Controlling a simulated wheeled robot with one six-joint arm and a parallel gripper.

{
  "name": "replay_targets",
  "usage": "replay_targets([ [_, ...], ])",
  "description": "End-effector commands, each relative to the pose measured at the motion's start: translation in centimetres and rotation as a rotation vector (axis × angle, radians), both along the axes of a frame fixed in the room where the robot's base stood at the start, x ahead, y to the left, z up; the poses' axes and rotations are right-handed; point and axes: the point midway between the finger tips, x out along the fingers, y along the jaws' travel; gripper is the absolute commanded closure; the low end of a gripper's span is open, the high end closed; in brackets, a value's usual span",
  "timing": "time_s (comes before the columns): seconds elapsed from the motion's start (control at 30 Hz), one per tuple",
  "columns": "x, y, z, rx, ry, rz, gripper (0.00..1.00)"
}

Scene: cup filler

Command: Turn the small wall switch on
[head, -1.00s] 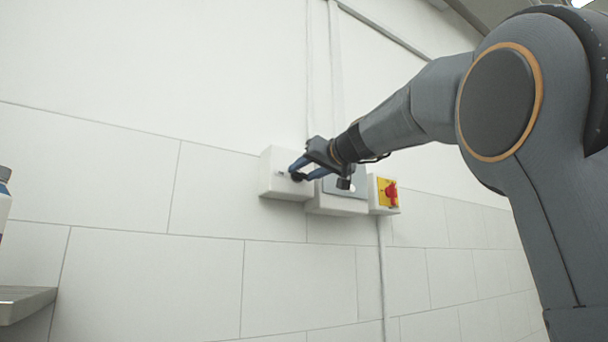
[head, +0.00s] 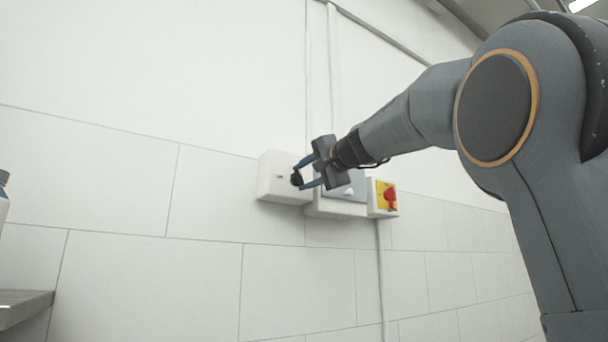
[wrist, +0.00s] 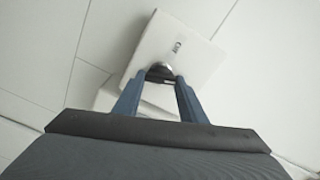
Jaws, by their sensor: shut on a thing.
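The small wall switch is a white box (head: 277,181) on the wall with a dark round knob (head: 297,179) on its face. My gripper (head: 302,177) is at the box, its two blue fingers shut on the knob. In the wrist view the white box (wrist: 190,55) lies ahead, and the fingertips of my gripper (wrist: 161,76) sit on either side of the dark knob (wrist: 160,70). The knob is partly hidden by the fingers.
Just right of the box are a grey-faced box with a pale knob (head: 349,192) and a yellow plate with a red rotary switch (head: 388,195). Conduits run up the wall. A metal shelf (head: 24,306) juts out at lower left.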

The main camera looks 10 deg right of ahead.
Motion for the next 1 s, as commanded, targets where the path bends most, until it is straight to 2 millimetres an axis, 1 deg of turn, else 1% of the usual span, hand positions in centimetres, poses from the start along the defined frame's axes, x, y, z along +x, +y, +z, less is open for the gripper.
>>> replay_targets([
  [0.2,-0.01,-0.02,-0.08,0.163,0.055,0.0,0.85],
  [0.5,0.0,-0.03,-0.17,0.313,0.103,0.001,0.85],
  [0.7,0.02,-0.03,-0.23,0.354,0.116,0.0,0.85],
  [1.0,0.03,-0.03,-0.27,0.367,0.12,0.0,0.85],
])
